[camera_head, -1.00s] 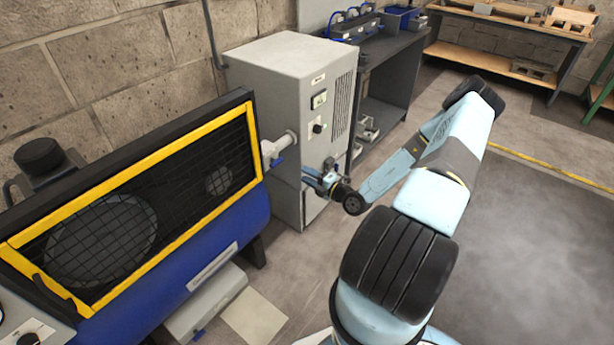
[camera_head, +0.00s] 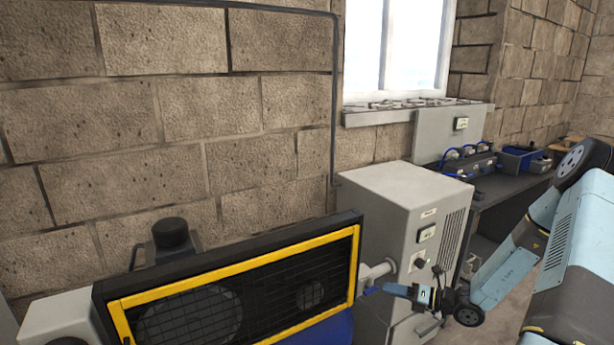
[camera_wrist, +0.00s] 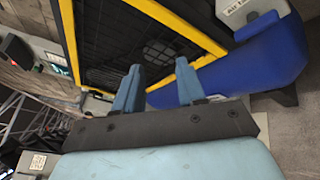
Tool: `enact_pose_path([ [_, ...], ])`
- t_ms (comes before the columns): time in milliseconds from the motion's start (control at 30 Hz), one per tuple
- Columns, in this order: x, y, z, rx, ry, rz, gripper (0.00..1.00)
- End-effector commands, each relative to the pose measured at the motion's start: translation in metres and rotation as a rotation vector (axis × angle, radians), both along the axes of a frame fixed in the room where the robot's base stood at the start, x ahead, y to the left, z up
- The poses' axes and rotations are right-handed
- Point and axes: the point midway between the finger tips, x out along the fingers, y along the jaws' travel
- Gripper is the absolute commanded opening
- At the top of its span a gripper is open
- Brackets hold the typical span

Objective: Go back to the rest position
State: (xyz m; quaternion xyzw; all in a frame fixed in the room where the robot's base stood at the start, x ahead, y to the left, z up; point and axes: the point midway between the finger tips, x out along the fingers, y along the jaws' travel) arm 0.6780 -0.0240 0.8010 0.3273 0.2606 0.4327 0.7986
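My gripper (camera_head: 392,290) shows at the lower right in the head view, in front of the grey cabinet and close to the compressor's right end. Its fingers point left. In the wrist view my gripper (camera_wrist: 160,67) has its two blue fingers apart, with nothing held between them. My light blue arm runs off the right edge of the head view, so part of it is out of sight.
A compressor with a yellow-framed mesh guard (camera_head: 235,275) stands left of the gripper; its blue tank (camera_wrist: 245,65) shows in the wrist view. A grey cabinet (camera_head: 385,205) stands behind. A dark workbench (camera_head: 500,200) and window (camera_head: 398,45) are further right.

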Motion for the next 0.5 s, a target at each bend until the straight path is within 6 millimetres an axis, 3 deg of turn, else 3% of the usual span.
enact_pose_path([
  [500, -0.047, 0.042, 0.097, -0.451, -0.403, 0.484, 0.40],
])
